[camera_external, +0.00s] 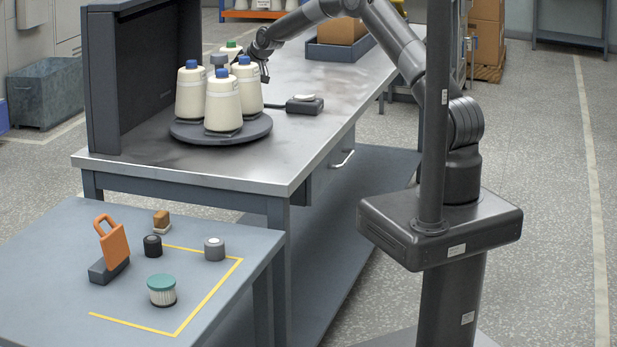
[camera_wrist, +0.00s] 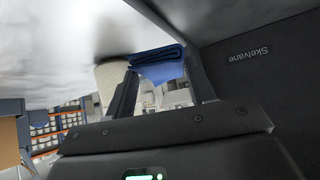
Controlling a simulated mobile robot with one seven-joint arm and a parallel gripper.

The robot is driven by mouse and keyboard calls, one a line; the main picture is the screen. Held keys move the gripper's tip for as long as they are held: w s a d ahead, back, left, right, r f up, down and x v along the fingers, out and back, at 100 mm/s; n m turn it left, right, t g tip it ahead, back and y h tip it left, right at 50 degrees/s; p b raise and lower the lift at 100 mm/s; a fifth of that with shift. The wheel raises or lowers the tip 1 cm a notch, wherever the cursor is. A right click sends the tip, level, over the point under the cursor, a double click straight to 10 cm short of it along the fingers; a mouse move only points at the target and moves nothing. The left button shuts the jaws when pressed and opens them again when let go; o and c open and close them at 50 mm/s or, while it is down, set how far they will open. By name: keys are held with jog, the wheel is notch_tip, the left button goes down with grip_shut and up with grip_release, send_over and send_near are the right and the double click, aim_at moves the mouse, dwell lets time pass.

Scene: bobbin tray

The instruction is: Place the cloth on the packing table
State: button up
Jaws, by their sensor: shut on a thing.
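A folded blue cloth (camera_wrist: 158,64) is between the fingers of my gripper (camera_wrist: 160,80) in the wrist view, and the jaws are shut on it. In the outside view my gripper (camera_external: 264,68) is just behind and right of the cream bobbins on the steel bench; the bobbins hide much of it, and I cannot make out the cloth there. A blue-grey table (camera_external: 60,250) with a yellow line stands at the front left, apart from my gripper; it appears to be the packing table.
Several cream bobbins (camera_external: 222,104) stand on a round dark tray (camera_external: 185,131), close to my gripper. A dark panel (camera_external: 140,75) marked Skelvane rises left of them. The front table holds an orange-handled thing (camera_external: 113,245), a teal-lidded jar (camera_external: 162,291) and small items; its front left is clear.

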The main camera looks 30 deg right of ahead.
jog(key=shift+f, duration=2.55)
jog(key=shift+f, duration=0.55)
jog(key=o, duration=1.1)
